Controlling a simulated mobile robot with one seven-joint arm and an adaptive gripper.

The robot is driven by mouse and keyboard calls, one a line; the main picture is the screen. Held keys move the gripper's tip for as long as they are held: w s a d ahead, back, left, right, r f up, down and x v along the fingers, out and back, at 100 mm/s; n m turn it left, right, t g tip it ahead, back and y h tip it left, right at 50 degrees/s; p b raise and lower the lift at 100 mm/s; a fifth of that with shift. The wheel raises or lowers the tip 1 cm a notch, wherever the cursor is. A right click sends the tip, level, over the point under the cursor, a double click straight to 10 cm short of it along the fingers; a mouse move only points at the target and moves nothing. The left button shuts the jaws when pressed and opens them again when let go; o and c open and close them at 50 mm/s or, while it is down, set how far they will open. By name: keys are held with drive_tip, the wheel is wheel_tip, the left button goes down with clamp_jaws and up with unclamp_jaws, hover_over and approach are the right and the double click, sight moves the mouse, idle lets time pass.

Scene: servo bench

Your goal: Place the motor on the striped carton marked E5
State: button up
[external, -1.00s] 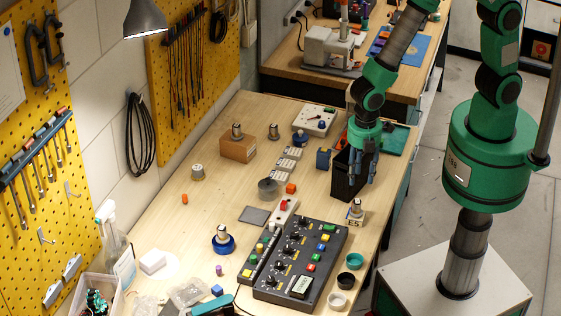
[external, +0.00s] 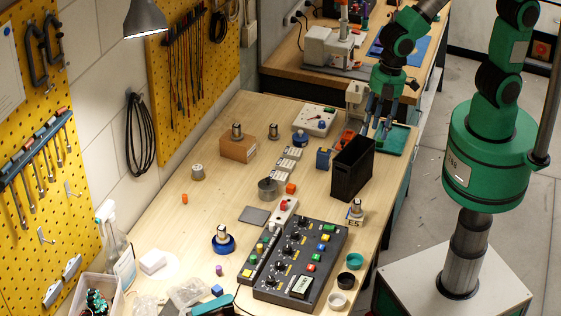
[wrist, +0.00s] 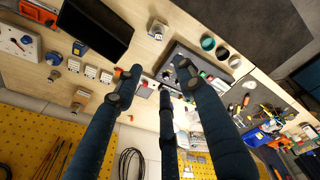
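The small striped carton marked E5 (external: 354,219) stands near the right edge of the bench, right of the control panel. A silver motor (external: 357,205) stands upright on top of it. The carton with the motor also shows at the top of the wrist view (wrist: 157,30). My gripper (external: 379,130) is well apart from them, toward the far end of the bench, beyond the black bin and above the green tray. In the wrist view its fingers (wrist: 160,75) are spread, with nothing between them.
The tall black bin (external: 352,171) stands between my gripper and the carton. The control panel (external: 318,264) lies left of the carton. Other silver cylinders stand on a brown carton (external: 238,150) and in a blue ring (external: 223,246). The green tray (external: 396,143) lies at the far right.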

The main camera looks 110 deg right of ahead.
drive_tip(key=s+r+m+t, duration=0.3)
drive_tip(key=s+r+m, duration=0.2)
drive_tip(key=s+r, duration=1.3)
drive_tip(key=shift+a+r+m+t, duration=0.3)
drive_tip(key=shift+r, duration=0.1)
drive_tip(key=shift+f, duration=0.1)
wheel_tip(320, 180, down, 14)
drive_tip(key=b, duration=1.4)
drive_tip(key=shift+r, duration=0.2)
